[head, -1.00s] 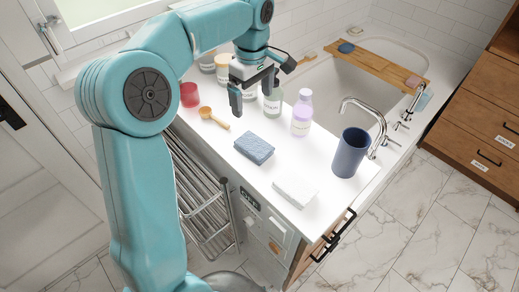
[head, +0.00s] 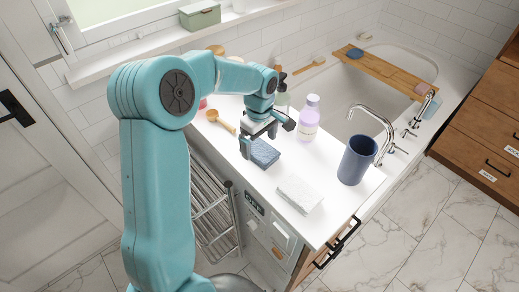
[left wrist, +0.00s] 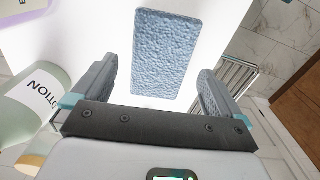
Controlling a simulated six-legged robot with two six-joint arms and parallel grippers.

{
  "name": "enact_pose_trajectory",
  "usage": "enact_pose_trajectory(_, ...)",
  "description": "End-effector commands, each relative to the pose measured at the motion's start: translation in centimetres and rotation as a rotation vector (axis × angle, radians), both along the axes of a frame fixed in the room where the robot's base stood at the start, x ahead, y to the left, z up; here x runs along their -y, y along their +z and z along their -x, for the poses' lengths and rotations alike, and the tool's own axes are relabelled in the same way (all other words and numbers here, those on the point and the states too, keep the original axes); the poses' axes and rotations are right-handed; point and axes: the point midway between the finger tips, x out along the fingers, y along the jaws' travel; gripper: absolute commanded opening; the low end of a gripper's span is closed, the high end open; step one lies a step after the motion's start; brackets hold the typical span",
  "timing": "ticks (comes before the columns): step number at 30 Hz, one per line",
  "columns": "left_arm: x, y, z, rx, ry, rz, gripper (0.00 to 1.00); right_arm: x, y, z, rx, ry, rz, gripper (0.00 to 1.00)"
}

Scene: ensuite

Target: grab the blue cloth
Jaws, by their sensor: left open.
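The blue cloth (head: 264,153) lies folded on the white counter. In the left wrist view the cloth (left wrist: 166,52) is a textured blue rectangle, ahead of and between the two fingers. My left gripper (head: 259,141) is open and empty, just above the cloth at its far left side in the head view. The gripper hides part of the cloth there. In the left wrist view the open fingers (left wrist: 160,82) stand on either side, with a gap to the cloth. My right gripper is not in view.
A white folded cloth (head: 299,194), a dark blue cup (head: 356,160) and a lilac bottle (head: 308,120) stand near. A wooden brush (head: 220,122) lies left of the gripper. A lotion bottle (left wrist: 35,100) is close to the left finger.

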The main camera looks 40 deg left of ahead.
Motion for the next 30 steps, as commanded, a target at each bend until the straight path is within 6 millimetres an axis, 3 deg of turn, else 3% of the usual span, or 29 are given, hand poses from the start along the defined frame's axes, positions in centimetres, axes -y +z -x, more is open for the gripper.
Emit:
enact_pose_trajectory(4,0.0,-1.6,-0.1,-0.001,0.0,0.0,1.0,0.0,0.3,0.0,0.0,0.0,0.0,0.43)
enact_pose_trajectory(11,0.0,-1.9,-0.1,0.001,0.0,-0.001,1.0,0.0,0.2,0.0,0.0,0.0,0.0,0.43)
enact_pose_trajectory(12,0.0,-1.9,-0.1,0.001,0.0,-0.001,0.94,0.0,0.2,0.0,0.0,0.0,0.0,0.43)
enact_pose_trajectory(17,0.0,-1.9,-0.1,0.001,0.0,-0.001,0.42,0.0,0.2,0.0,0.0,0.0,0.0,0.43)
enact_pose_trajectory(30,0.0,-0.9,-0.2,0.004,0.0,-0.002,0.42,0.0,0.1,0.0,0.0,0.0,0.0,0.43)
